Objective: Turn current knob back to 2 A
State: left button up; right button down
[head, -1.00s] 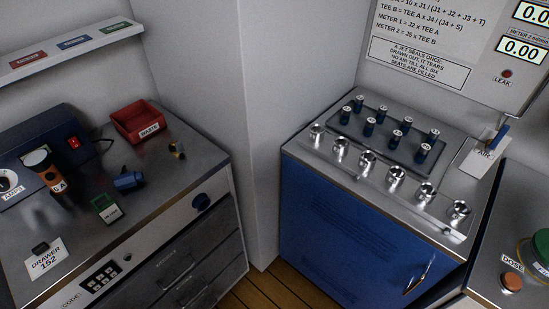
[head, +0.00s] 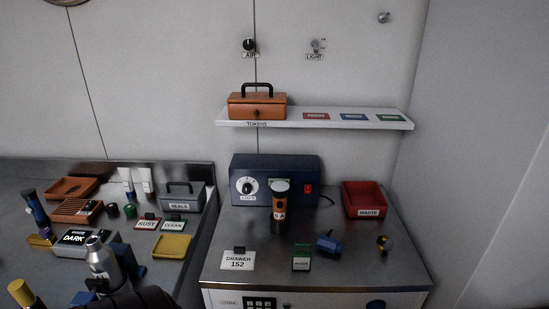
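The current knob (head: 248,186) is a small dark knob on a round white dial labelled AMPS. It sits at the left of the front of a dark blue power box (head: 275,168). Its pointer is too small to read, so I cannot tell its setting. A red switch (head: 308,189) is at the box's right end. An upright orange and black cylinder (head: 279,210) with a pale top stands in front of the box and hides part of it, just right of the dial. A dark rounded shape at the bottom edge is unclear.
On the steel cabinet top (head: 330,272) are a red WASTE bin (head: 364,201), a blue part (head: 327,244), a green-framed tag (head: 301,258) and a DRAWER 152 card (head: 238,260). A shelf (head: 345,121) hangs above. The left bench holds a silver bottle (head: 102,262) and several containers.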

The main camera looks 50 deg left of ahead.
aim_at(246, 188)
jog(key=u, duration=1.85)
